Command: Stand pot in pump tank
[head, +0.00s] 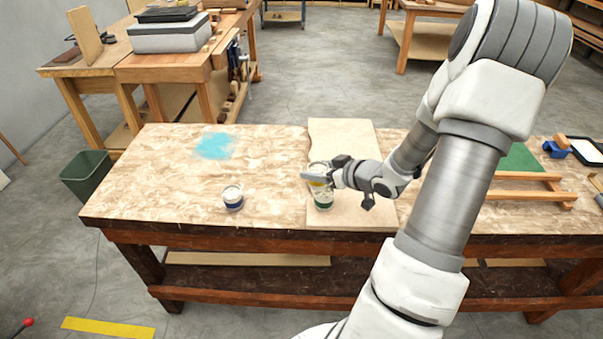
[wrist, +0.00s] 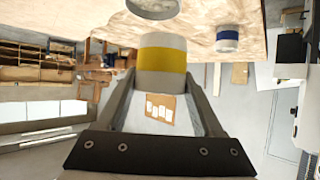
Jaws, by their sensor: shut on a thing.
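My gripper (head: 320,179) is shut on a pot (wrist: 162,68), pale with a yellow band. In the head view the yellow-banded pot (head: 318,186) is partly hidden by the fingers. A second pot with a green band (head: 323,202) stands just below it on the pale board; I cannot tell whether the two touch. In the wrist view a round grey rim (wrist: 152,7) shows at the top edge, close to the held pot. A third pot, blue-banded (head: 232,198), stands to the left on the bench and shows in the wrist view (wrist: 228,39). I cannot tell which is the pump tank.
The bench top (head: 150,185) is clear at the left, apart from a blue stain (head: 214,146). The pale board (head: 342,137) lies under the work. Wooden bars (head: 525,177) and a blue tool (head: 556,150) lie at the right. A green bin (head: 86,174) stands beside the bench.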

